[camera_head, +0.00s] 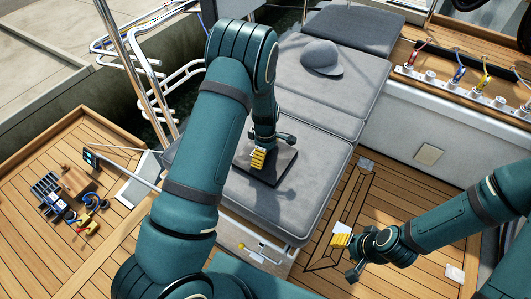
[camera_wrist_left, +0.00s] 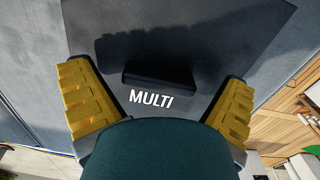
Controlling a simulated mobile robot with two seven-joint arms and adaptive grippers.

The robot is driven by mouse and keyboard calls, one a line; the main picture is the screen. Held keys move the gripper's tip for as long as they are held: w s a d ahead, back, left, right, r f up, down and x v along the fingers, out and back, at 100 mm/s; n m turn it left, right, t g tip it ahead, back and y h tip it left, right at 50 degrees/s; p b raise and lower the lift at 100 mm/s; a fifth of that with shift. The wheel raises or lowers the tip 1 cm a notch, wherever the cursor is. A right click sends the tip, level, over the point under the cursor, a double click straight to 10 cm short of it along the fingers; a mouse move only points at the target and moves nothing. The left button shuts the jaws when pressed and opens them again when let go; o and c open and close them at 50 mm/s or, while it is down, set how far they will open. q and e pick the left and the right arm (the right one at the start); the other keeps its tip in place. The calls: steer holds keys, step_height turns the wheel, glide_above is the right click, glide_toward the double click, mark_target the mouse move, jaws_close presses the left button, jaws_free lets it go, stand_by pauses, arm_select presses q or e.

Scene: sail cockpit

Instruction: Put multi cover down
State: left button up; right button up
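The multi cover (camera_head: 281,168) is a dark, square, flat panel lying on the grey bench cushion (camera_head: 305,190). In the left wrist view the cover (camera_wrist_left: 215,45) carries the white word MULTI and a raised dark block handle (camera_wrist_left: 158,76). My left gripper (camera_head: 258,158) is directly above the cover. In its wrist view the yellow fingers (camera_wrist_left: 160,108) are wide apart, on either side of the handle with gaps, holding nothing. My right gripper (camera_head: 341,240) hangs over the wooden deck at lower right, away from the cover; its finger gap is too small to judge.
A grey cap (camera_head: 321,57) lies farther up the cushions. Coloured rope ends and fittings (camera_head: 458,76) line the ledge at upper right. Several small items, including a box (camera_head: 75,181), sit on the deck at left. White papers (camera_head: 455,274) lie on the deck at right.

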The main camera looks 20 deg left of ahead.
arm_select(q)
steer(key=shift+r, duration=0.5)
step_height(320, 180, up, 11)
steer(key=p, duration=0.3)
steer(key=s+d+f+m, duration=0.1)
steer(key=s+f+m, duration=0.1)
steer(key=s+f, duration=0.1)
steer(key=s+d+f+m+h, duration=0.1)
steer(key=s+d+f+m, duration=0.1)
steer(key=s+f+m, duration=0.1)
steer(key=s+d+f+m, duration=0.2)
steer(key=s+f, duration=0.1)
steer(key=s, duration=0.1)
steer(key=shift+d+f+h, duration=0.1)
steer(key=shift+f+h, duration=0.1)
steer(key=shift+h, duration=0.1)
steer(key=s+d+m, duration=0.1)
steer(key=s, duration=0.1)
steer(key=s+d+f+m, duration=0.1)
steer(key=s+d+m, duration=0.1)
steer(key=s+d+m+t+h, duration=0.1)
steer(key=s+m, duration=0.1)
steer(key=shift+d+f, duration=0.25)
steer(key=shift+f, duration=0.05)
steer(key=s+d+m, duration=0.2)
steer(key=s+d+r+m+h, duration=0.1)
steer(key=s, duration=0.1)
steer(key=shift+d+m+t, duration=0.3)
steer(key=shift+d+m, duration=0.05)
steer(key=shift+m, duration=0.05)
